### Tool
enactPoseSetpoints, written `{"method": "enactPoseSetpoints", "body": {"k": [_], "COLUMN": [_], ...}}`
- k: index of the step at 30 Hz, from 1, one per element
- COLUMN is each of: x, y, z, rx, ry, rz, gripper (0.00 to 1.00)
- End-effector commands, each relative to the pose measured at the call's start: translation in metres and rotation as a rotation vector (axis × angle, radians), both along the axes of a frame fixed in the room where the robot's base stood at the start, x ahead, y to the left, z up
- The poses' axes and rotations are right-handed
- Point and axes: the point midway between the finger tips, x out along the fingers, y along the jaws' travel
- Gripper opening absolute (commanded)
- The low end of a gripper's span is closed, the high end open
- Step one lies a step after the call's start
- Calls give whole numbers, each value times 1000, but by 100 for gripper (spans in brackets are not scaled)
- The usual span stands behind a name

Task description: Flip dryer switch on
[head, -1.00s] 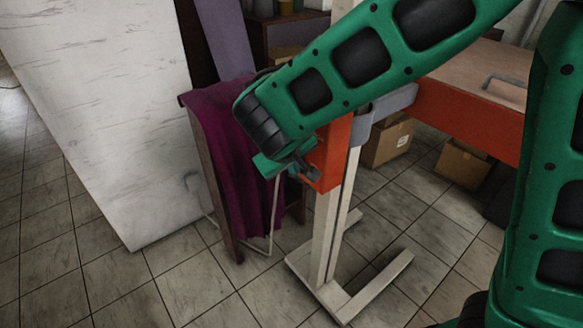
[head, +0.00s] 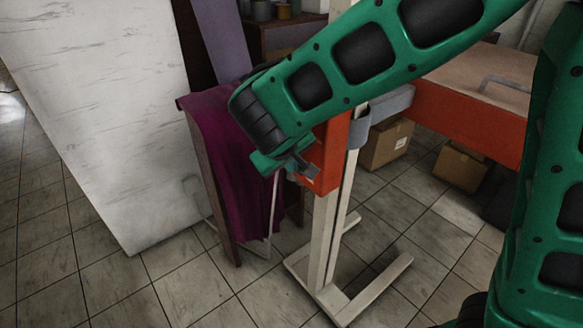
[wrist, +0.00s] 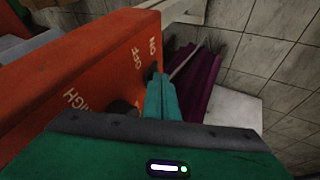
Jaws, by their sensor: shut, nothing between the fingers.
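The dryer is an orange box with a side panel (wrist: 90,60) that fills the left of the wrist view. In the head view its end (head: 334,150) shows beside a white post, partly behind my arm. White letters on the panel read ON, OFF and, partly hidden, HIGH. A dark round knob (wrist: 122,108) sits low on the panel, partly covered by my gripper. My gripper (wrist: 160,82) is shut and empty, its teal fingertips close beside the panel near the ON and OFF marks. The switch itself is too dark and covered to make out; I cannot tell whether the fingers touch it.
The white post stands on a splayed base (head: 345,296) on the tiled floor. A magenta cloth (head: 240,145) hangs over a wooden frame just left of my gripper. A large white board (head: 100,100) stands further left. Cardboard boxes (head: 386,145) lie behind the post.

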Motion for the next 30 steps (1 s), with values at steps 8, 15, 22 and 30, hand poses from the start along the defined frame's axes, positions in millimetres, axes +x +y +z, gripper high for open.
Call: {"method": "enactPoseSetpoints", "body": {"k": [8, 15, 22, 30], "x": [0, -10, -37, -65], "y": [0, 20, 40, 52], "z": [0, -5, 21, 52], "rx": [0, -1, 4, 2], "ry": [1, 2, -1, 0], "rz": [0, -4, -6, -13], "gripper": [0, 0, 0, 0]}}
